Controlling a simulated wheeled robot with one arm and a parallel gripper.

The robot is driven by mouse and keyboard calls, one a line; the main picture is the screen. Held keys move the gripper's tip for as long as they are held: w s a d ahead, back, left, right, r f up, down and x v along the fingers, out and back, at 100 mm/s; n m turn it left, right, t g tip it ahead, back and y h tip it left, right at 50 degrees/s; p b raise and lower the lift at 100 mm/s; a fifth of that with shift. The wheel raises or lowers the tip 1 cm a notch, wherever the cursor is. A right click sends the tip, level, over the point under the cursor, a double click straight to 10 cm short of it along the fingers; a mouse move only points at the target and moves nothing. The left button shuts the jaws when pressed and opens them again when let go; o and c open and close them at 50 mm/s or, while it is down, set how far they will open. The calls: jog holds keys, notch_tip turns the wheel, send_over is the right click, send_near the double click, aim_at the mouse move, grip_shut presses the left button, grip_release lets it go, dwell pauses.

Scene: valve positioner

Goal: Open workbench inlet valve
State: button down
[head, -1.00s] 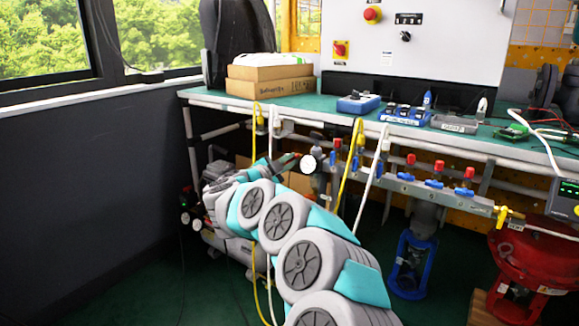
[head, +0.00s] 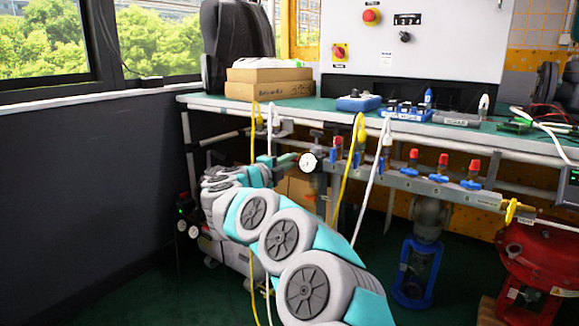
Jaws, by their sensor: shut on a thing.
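The air manifold (head: 420,186) runs under the front of the bench, with red and blue valves along it. A round white pressure gauge (head: 308,162) sits at its left end. My gripper (head: 284,160) is at the pipe end just left of the gauge, at the inlet. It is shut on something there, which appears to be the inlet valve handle. The handle itself is hidden by my gripper and arm, so its angle cannot be told.
The green-topped workbench (head: 300,104) carries cardboard boxes (head: 268,82) and a blue device (head: 358,102). Yellow (head: 349,165) and white hoses hang close to my arm. A blue valve body (head: 414,272) and a red actuator (head: 535,255) stand below right.

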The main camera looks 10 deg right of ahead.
jog(key=shift+f, duration=0.1)
dwell(0.4)
jog(key=c, duration=0.9)
grip_release()
jog(key=shift+s, duration=0.1)
jog(key=shift+p+v, duration=0.35)
jog(key=shift+v, duration=3.5)
